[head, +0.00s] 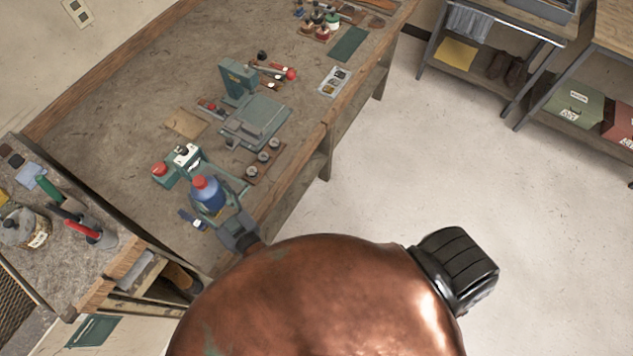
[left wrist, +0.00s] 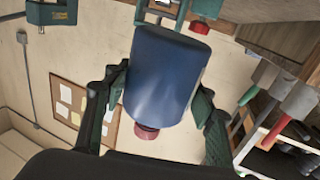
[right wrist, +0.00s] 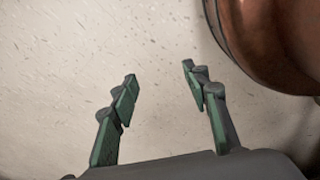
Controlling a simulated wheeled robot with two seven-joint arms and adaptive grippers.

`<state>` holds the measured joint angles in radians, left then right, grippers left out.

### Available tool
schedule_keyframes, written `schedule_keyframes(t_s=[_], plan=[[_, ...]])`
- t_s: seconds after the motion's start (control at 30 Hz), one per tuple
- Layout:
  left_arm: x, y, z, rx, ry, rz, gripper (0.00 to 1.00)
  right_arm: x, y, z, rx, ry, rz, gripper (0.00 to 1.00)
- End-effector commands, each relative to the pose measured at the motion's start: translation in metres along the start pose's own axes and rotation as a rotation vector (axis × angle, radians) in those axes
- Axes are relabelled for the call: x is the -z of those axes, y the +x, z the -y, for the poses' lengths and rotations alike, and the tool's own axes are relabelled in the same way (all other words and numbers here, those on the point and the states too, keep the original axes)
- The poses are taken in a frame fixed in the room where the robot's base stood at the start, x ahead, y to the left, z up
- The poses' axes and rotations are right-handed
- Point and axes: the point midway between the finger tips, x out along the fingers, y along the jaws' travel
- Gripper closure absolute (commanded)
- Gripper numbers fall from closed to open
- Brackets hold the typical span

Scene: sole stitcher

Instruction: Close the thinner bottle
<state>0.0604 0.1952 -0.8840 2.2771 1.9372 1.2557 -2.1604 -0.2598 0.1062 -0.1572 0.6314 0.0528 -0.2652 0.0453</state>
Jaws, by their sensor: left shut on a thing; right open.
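The blue bottle (head: 208,196) with a red cap (head: 199,181) on its top is near the bench's front left corner. My left gripper (head: 219,207) is shut around its body. In the left wrist view the blue body (left wrist: 163,80) sits between both fingers, and the red cap (left wrist: 146,133) shows at its lower end in the picture. I cannot tell how tightly the cap sits or whether the bottle touches the bench. My right gripper (right wrist: 160,80) is open and empty above pale floor, and is not visible in the head view.
A teal fixture with a red knob (head: 160,170) and white-topped part (head: 186,155) stands just behind the bottle. A teal press (head: 240,82) and plate (head: 256,122) stand further along the bench. A side bench with a tin (head: 25,228) and tools is at left. The right-hand floor is open.

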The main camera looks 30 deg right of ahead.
Motion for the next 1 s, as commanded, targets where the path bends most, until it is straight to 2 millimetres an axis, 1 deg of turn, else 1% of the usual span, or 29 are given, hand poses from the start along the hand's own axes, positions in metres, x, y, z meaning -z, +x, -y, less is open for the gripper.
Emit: schedule_keyframes(t_s=[0.03,0.1,0.2,0.47,0.57,0.67,0.77,0.8,0.9,1.0], plan=[[0.001,0.000,0.000,0.000,-0.001,-0.001,1.00,-0.012,0.000,0.013,0.011,-0.041,0.003,0.57],[0.001,0.000,0.000,0.000,-0.001,-0.001,1.00,-0.021,0.000,0.025,0.022,-0.086,0.002,0.57],[0.001,0.000,0.000,0.000,-0.001,-0.001,1.00,-0.028,0.000,0.034,0.029,-0.117,0.001,0.57],[0.001,0.000,0.000,0.000,-0.001,-0.003,1.00,-0.028,0.000,0.035,0.030,-0.120,0.001,0.57],[0.002,0.001,0.006,0.011,-0.002,-0.001,1.00,-0.028,0.000,0.035,0.030,-0.118,0.002,0.57],[0.004,0.005,0.030,0.058,-0.004,0.002,1.00,-0.028,0.000,0.035,0.030,-0.118,0.002,0.57],[0.009,0.009,0.069,0.132,-0.006,0.003,1.00,-0.028,0.000,0.034,0.030,-0.117,0.002,0.57],[0.011,0.010,0.085,0.163,-0.006,0.003,1.00,-0.028,0.000,0.035,0.030,-0.117,0.002,0.57],[0.017,0.011,0.121,0.230,-0.006,0.002,1.00,-0.028,0.000,0.035,0.030,-0.116,0.002,0.57],[0.021,0.010,0.146,0.277,-0.002,0.000,1.00,-0.028,0.000,0.035,0.030,-0.116,0.002,0.57]])
